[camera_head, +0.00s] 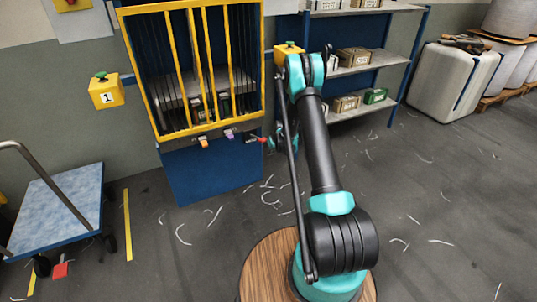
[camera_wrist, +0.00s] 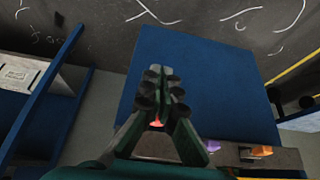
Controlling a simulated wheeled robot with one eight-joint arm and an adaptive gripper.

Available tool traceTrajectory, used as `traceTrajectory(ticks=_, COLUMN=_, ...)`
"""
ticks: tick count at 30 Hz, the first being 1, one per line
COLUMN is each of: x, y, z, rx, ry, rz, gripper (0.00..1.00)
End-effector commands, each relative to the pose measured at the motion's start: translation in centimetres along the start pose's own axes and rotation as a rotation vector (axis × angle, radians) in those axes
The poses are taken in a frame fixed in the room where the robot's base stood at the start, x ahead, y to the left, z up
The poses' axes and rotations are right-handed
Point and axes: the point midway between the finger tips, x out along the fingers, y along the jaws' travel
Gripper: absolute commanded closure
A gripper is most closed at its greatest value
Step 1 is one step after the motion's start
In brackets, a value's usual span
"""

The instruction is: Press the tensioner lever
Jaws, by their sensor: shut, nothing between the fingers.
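The loom (camera_head: 197,75) has a blue body and a yellow barred guard. Along its front ledge are an orange lever (camera_head: 204,144), a purple lever (camera_head: 229,133) and a red-tipped lever (camera_head: 262,140). No label shows which is the tensioner lever. My gripper (camera_head: 272,143) is at the ledge's right end, close beside the red one. In the wrist view my gripper (camera_wrist: 157,82) is shut and empty in front of the blue panel. A bit of red (camera_wrist: 157,123) shows between its fingers; the rest is hidden, and I cannot tell if they touch. The orange (camera_wrist: 262,151) and purple (camera_wrist: 212,145) levers lie to its right.
A shelf rack (camera_head: 360,68) with boxes stands right of the loom. A yellow button box (camera_head: 106,91) marked 1 is at its left, and another (camera_head: 288,52) at its right. A blue-topped cart (camera_head: 62,205) stands at left. The floor between is open.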

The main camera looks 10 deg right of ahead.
Motion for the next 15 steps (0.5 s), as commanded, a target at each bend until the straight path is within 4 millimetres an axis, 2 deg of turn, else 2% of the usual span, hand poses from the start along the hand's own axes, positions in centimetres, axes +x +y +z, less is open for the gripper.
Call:
traceTrajectory(ticks=3, x=-1.8, y=0.1, z=0.7, rx=0.0, ry=0.0, rz=0.001, gripper=1.0)
traceTrajectory(ticks=6, x=-2.7, y=0.1, z=1.1, rx=0.0, ry=0.001, rz=0.001, gripper=1.0)
traceTrajectory(ticks=15, x=-3.4, y=0.1, z=1.4, rx=0.0, ry=0.001, rz=0.001, gripper=1.0)
